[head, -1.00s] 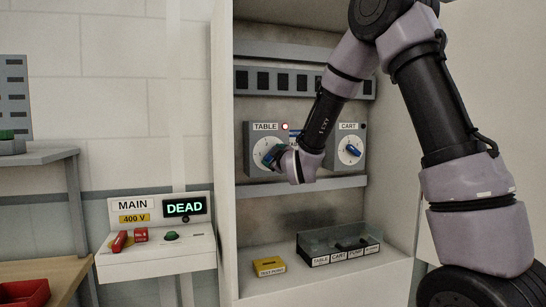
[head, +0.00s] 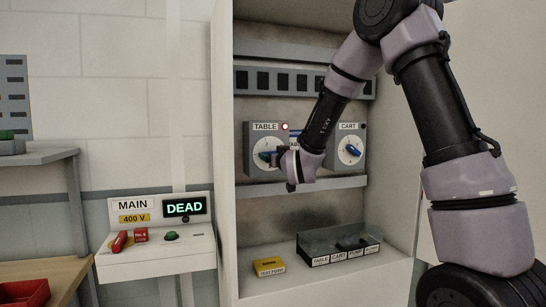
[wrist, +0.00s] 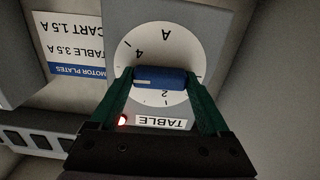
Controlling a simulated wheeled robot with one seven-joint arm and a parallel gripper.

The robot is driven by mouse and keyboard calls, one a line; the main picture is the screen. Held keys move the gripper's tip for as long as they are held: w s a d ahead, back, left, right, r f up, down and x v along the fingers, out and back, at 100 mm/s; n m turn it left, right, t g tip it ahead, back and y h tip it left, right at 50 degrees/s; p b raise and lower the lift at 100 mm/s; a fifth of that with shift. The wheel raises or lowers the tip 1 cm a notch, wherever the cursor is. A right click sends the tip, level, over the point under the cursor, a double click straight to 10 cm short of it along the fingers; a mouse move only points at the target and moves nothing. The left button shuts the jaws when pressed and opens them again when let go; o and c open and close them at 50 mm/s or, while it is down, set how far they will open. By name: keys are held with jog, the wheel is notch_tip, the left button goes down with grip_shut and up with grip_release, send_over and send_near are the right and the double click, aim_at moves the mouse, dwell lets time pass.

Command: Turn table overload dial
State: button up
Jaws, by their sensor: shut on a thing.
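The table overload dial (head: 258,152) is a white round scale on a grey box labelled TABLE, with a lit red lamp at its corner. In the wrist view its blue knob (wrist: 160,78) sits upside down among the marks 4, A and 2. The knob's white line is at its left end, between the 4 and the 2. My gripper (wrist: 160,80) has its green fingers at the two ends of the knob, shut on it. In the head view my gripper (head: 270,157) covers part of the dial.
The CART dial (head: 350,150) with its blue knob is right of my wrist. A motor plates label (wrist: 75,45) reads TABLE 3.5 A and CART 1.5 A. Below are a shelf edge, a labelled tray (head: 316,261) and a yellow block (head: 268,266). The main panel's display (head: 184,207) reads DEAD.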

jog(key=shift+f+m, duration=0.1)
jog(key=shift+m, duration=0.2)
dwell(0.4)
jog(key=o, duration=1.2)
jog(key=shift+s, duration=0.1)
jog(key=v, duration=1)
jog(key=shift+s+d, duration=0.1)
jog(key=shift+s, duration=0.2)
